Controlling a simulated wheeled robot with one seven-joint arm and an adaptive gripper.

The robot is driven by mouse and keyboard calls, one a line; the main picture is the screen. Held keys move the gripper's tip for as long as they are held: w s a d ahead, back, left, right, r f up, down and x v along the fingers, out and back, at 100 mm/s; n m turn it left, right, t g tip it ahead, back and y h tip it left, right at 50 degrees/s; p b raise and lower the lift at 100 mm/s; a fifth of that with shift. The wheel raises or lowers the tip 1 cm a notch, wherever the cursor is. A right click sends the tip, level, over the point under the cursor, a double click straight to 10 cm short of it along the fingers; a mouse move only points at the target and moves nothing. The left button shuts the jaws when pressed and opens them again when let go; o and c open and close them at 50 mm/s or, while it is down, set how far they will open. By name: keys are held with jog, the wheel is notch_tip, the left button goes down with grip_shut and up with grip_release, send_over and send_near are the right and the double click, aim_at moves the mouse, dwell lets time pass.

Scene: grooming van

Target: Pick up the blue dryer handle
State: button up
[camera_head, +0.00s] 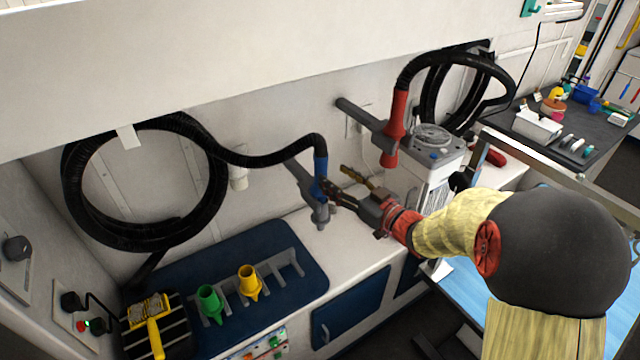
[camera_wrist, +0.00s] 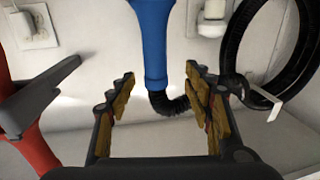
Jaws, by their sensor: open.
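The blue dryer handle (camera_head: 320,167) hangs roughly upright at the end of a black hose, against a grey holder on the white wall. In the wrist view the blue handle (camera_wrist: 154,40) enters from the top and tapers to the black hose. My gripper (camera_head: 343,181) is just to the right of the handle in the head view, with its fingers towards it. In the wrist view my gripper (camera_wrist: 160,76) is open, one finger on each side of the handle's line, with gaps showing. Whether the handle lies between the fingertips or just beyond them is unclear.
A red dryer handle (camera_head: 396,127) hangs to the right, near a grey-and-white machine (camera_head: 431,157). It also shows at the left of the wrist view (camera_wrist: 32,138). Green (camera_head: 209,300) and yellow (camera_head: 248,281) nozzles stand below on a rack. Coiled black hose (camera_head: 75,205) hangs at left.

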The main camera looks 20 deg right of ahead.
aim_at(326, 171)
jog(key=shift+x, duration=0.95)
jog(key=w, duration=0.1)
jog(key=w+a+b, duration=0.1)
jog(key=w+f, duration=0.1)
jog(key=w, duration=0.1)
jog(key=shift+w+a+b, duration=0.1)
jog(key=shift+a+b, duration=0.05)
jog(key=shift+b, duration=0.2)
jog(key=shift+w+a+r, duration=0.1)
jog(key=shift+w+a, duration=0.1)
jog(key=shift+w, duration=0.25)
jog(key=shift+r, duration=0.1)
grip_shut()
